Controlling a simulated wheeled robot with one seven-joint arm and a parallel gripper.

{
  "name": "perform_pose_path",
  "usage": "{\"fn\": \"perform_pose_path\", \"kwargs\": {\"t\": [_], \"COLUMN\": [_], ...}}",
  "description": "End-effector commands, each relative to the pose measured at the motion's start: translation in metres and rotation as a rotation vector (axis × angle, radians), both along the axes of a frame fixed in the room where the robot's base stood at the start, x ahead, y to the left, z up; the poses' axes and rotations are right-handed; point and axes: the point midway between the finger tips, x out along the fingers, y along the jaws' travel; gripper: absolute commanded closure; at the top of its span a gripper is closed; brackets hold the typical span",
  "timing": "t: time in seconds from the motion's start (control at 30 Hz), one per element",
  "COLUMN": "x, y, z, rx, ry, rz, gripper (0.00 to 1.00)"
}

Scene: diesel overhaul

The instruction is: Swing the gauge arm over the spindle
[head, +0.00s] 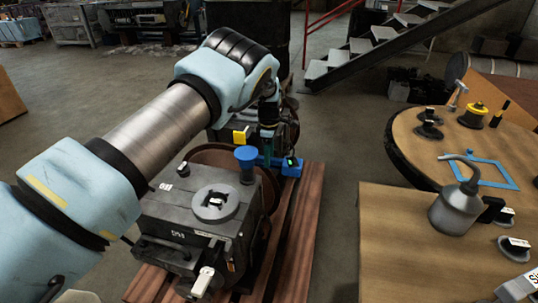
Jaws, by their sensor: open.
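My arm reaches in from the left, and my gripper (268,150) points down at its far end. It is small in the picture, just above or beside a blue gauge arm (290,166) with a small dark display. I cannot tell whether it touches the gauge arm. A blue round knob or post top (247,154) stands to the left of the gauge arm. A dark grey machine block (200,235) sits in front, with a grey ring (214,203) on its top. I cannot make out for sure which part is the spindle.
The machine stands on a reddish wooden pallet (297,240). On the right, a wooden bench (400,240) holds a grey oil can (455,210), and a round table (415,150) holds a blue frame (495,180) and a hammer (457,95). Metal stairs (375,40) rise behind.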

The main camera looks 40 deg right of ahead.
Motion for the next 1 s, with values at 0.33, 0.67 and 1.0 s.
{"fn": "perform_pose_path", "kwargs": {"t": [0.33, 0.67, 1.0], "x": [0.0001, 0.0001, 0.0002], "y": [0.0001, 0.0001, 0.0], "z": [0.0001, 0.0002, 0.0003], "rx": [0.0, 0.0, 0.0], "ry": [0.0, 0.0, 0.0], "rz": [0.0, 0.0, 0.0], "gripper": [0.69, 1.0, 1.0]}}
